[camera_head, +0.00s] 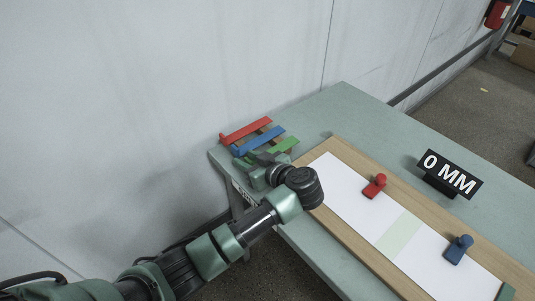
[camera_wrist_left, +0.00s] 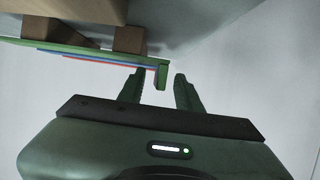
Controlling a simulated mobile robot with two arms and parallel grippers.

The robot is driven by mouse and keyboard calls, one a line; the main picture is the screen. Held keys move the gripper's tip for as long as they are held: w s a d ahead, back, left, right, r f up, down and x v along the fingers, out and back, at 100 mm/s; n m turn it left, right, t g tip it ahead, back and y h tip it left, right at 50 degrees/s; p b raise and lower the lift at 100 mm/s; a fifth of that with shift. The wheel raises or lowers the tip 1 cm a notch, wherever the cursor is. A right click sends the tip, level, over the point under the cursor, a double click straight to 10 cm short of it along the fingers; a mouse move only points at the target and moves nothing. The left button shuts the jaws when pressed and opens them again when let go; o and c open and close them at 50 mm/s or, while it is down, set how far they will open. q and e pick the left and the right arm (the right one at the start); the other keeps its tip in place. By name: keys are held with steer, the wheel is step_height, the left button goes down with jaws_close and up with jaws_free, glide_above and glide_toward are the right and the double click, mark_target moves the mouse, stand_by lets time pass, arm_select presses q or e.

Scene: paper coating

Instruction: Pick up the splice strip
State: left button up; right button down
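Three coloured strips lie on a small wooden rack at the table's far left corner: a red strip (camera_head: 246,131), a blue strip (camera_head: 258,141) and a green strip (camera_head: 283,146). Which one is the splice strip is not marked. My left gripper (camera_wrist_left: 162,80) is at the near side of the rack, beside the green strip. In the left wrist view its fingers are apart, and the bent-down end of the green strip (camera_wrist_left: 161,76) shows between the fingertips, with gaps on both sides. My left wrist hides part of the rack in the head view. My right gripper is not in view.
A wooden board (camera_head: 338,149) with white paper (camera_head: 345,184) lies on the table (camera_head: 343,101). A pale green band (camera_head: 398,235) crosses the paper between a red knobbed piece (camera_head: 375,186) and a blue one (camera_head: 458,249). A "0 MM" sign (camera_head: 450,174) stands behind. The wall is close beyond the rack.

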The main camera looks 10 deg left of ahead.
arm_select(q)
jaws_close()
